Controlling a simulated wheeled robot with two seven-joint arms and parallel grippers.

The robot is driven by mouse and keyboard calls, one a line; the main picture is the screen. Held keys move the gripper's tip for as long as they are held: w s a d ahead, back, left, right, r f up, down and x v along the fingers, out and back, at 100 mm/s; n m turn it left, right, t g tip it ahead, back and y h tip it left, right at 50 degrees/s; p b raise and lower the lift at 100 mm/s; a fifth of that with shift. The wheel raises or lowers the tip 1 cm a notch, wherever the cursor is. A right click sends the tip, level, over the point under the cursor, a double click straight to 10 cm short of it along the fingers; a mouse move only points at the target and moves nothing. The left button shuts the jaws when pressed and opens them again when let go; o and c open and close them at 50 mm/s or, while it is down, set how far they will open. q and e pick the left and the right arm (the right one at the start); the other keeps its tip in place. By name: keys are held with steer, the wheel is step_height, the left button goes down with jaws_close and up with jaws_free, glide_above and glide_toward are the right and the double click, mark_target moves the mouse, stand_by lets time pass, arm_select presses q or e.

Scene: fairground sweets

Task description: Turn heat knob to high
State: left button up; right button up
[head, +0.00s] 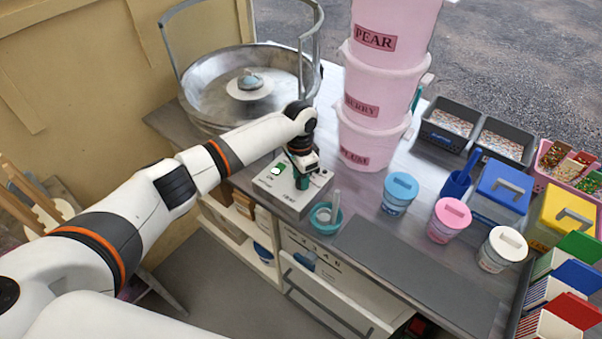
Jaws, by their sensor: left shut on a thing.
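A white and grey control box (283,203) sits on the counter in front of the metal bowl machine. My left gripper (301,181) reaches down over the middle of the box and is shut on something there. It covers the heat knob, so the knob and its pointer cannot be seen. Small markings on the box are too small to read. My right gripper is not in view.
The metal bowl machine (190,95) stands behind the box. Pink tubs (362,140) are stacked to its right. A teal cup (325,222) stands close to the box's front right. Several lidded tubs and boxes fill the right side. A grey mat (410,268) lies clear.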

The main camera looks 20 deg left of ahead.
arm_select(q)
steer(key=m, duration=0.3)
steer(key=shift+m, duration=0.4)
steer(key=shift+w+m, duration=0.1)
steer(key=shift+m, duration=1.8)
steer(key=o, duration=1)
steer(key=r, duration=0.4)
steer(key=r+b, duration=0.1)
steer(key=r, duration=0.7)
steer(key=shift+w+b, duration=0.3)
